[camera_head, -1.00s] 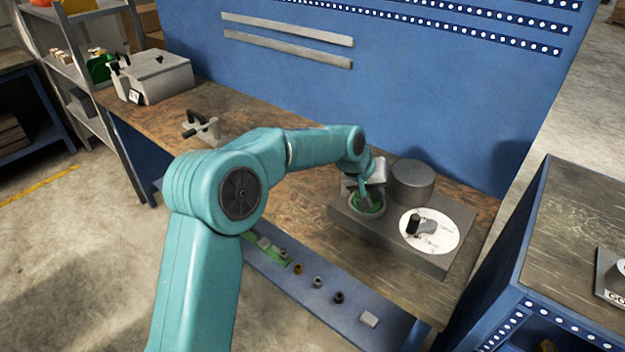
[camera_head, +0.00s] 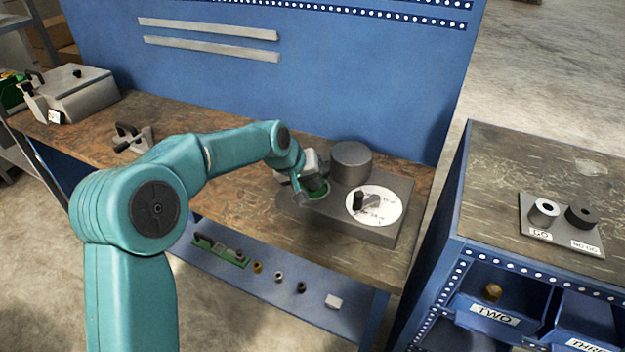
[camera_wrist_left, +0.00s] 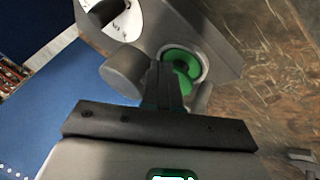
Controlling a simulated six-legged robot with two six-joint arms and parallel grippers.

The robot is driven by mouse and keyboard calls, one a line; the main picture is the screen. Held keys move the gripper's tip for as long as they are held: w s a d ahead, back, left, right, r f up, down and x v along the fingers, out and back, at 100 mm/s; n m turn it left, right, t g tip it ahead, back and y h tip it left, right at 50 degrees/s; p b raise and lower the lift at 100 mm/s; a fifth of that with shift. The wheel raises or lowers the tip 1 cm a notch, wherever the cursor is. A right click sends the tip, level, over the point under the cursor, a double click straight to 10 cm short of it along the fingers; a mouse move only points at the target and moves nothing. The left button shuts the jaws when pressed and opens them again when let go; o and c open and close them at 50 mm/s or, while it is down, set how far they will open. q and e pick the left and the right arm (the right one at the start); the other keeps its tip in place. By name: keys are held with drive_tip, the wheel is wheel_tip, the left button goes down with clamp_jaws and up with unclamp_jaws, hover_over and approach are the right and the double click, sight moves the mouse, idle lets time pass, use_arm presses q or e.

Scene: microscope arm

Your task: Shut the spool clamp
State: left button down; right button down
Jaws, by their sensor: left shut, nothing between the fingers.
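A grey fixture block (camera_head: 345,226) sits near the right end of the bench. It carries a dark grey cylinder (camera_head: 351,163), a white round dial (camera_head: 386,216) with a black-knobbed lever (camera_head: 358,200), and a green ring (camera_head: 321,192) in a round seat. I cannot tell for certain which part is the spool clamp. My left gripper (camera_head: 300,190) is at the ring's seat, shut and empty. In the left wrist view the closed fingers (camera_wrist_left: 165,85) overlap the green ring (camera_wrist_left: 181,66) and hide part of it; contact is unclear. My right gripper is not in view.
A small clamp-like tool with a black handle (camera_head: 128,136) and a grey box (camera_head: 75,93) stand farther left on the bench. Several small parts lie on the lower shelf (camera_head: 265,285). A blue cabinet (camera_head: 535,190) with a gauge plate stands at the right, across a narrow gap.

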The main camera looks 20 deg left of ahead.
use_arm(q)
drive_tip(key=s+d+r+b, duration=0.1)
drive_tip(key=s+d+r, duration=0.2)
drive_tip(key=r, duration=0.5)
drive_tip(key=shift+s+d+r, duration=0.2)
drive_tip(key=shift+s+d, duration=0.05)
drive_tip(key=shift+s, duration=0.4)
drive_tip(key=shift+s, duration=0.1)
